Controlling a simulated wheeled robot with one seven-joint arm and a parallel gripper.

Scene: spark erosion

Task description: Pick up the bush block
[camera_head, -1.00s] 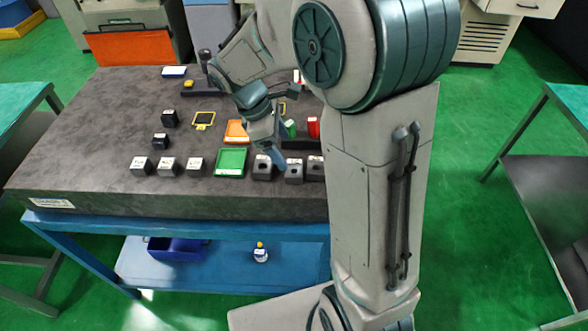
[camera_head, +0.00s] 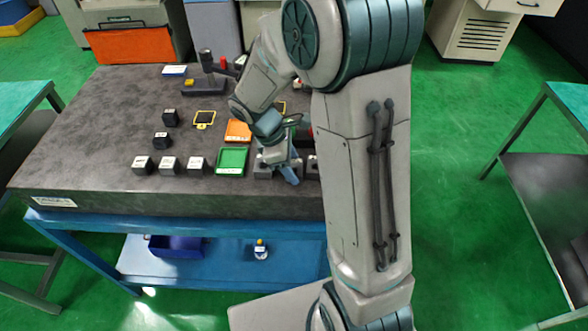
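Several small blocks stand in a row along the front of the dark stone table; their labels are too small to read, so I cannot tell which is the bush block. Grey blocks with dark holes form the right part of the row; one (camera_head: 262,172) shows beside my gripper and another (camera_head: 312,167) is partly hidden by my arm. My gripper (camera_head: 289,172) points down over the middle of this group and hides the block there. I cannot tell whether its fingers touch a block or how far apart they are.
Labelled dark cubes (camera_head: 168,164) stand left of a green tray (camera_head: 232,161). An orange tray (camera_head: 238,131), a yellow-framed piece (camera_head: 204,119) and a dark stand (camera_head: 205,85) lie farther back. The stone table's (camera_head: 85,135) left side is mostly clear.

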